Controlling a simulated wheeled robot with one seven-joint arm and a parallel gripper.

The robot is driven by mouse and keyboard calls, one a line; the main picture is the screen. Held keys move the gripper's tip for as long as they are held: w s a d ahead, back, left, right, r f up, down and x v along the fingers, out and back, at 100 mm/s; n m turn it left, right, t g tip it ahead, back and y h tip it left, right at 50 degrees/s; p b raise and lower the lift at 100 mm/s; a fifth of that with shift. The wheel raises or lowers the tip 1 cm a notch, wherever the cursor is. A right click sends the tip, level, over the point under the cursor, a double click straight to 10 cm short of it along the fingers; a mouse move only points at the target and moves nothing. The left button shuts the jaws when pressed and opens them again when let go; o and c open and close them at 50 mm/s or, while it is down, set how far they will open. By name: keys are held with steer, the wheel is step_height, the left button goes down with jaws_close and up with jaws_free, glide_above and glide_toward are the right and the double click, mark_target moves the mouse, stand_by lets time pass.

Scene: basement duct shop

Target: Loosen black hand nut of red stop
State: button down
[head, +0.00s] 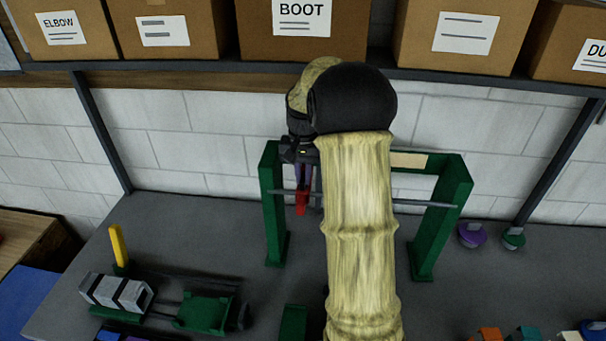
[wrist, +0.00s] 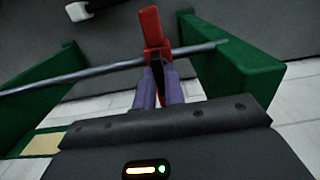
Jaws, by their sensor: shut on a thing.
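The red stop (head: 302,204) sits on a grey rod (head: 420,204) that runs between the posts of a green frame (head: 273,205). In the wrist view the red stop (wrist: 151,27) crosses the rod (wrist: 95,76), its long end reaching past it. My gripper (wrist: 157,80) has its two purple fingers close together at the stop's near end. They are shut on the black hand nut (wrist: 157,71), a dark piece mostly hidden between them. In the head view my gripper (head: 303,180) is just above the stop, and my sleeved arm hides the middle of the frame.
Cardboard boxes (head: 175,30) stand on a shelf (head: 220,74) above the frame. A green fixture with grey blocks (head: 117,293) and a yellow upright (head: 118,245) stand at left. Purple (head: 471,236) and green (head: 513,238) knobs lie at right. Bench between is clear.

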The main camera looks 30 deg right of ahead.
steer(key=shift+d+r, duration=0.15)
steer(key=shift+r, duration=0.05)
steer(key=c, duration=1.5)
jaws_free()
steer(key=shift+f, duration=0.15)
step_height(320, 180, up, 18)
steer(key=b, duration=0.2)
steer(key=shift+f+b, duration=0.25)
steer(key=shift+b, duration=0.15)
steer(key=n+b, duration=0.2)
glide_toward(304, 177)
steer(key=s+a, duration=0.1)
steer(key=a, duration=0.4)
steer(key=s+a+f+n+t+b, duration=0.1)
steer(key=s+a+f, duration=0.2)
steer(key=s+f, duration=0.3)
steer(key=s+a+f+n+b, duration=0.1)
steer(key=s+a+f+n, duration=0.1)
steer(key=s+a+f, duration=0.2)
steer(key=s+a+f+n+t+b, duration=0.1)
steer(key=s+a+f, duration=0.2)
steer(key=s+f, duration=0.5)
steer(key=shift+a+f+n+t, duration=0.15)
steer(key=shift+f+n, duration=0.05)
steer(key=shift+f, duration=0.55)
steer(key=shift+a+f+n+t, duration=0.15)
steer(key=shift+f+n, duration=0.05)
steer(key=shift+f, duration=0.5)
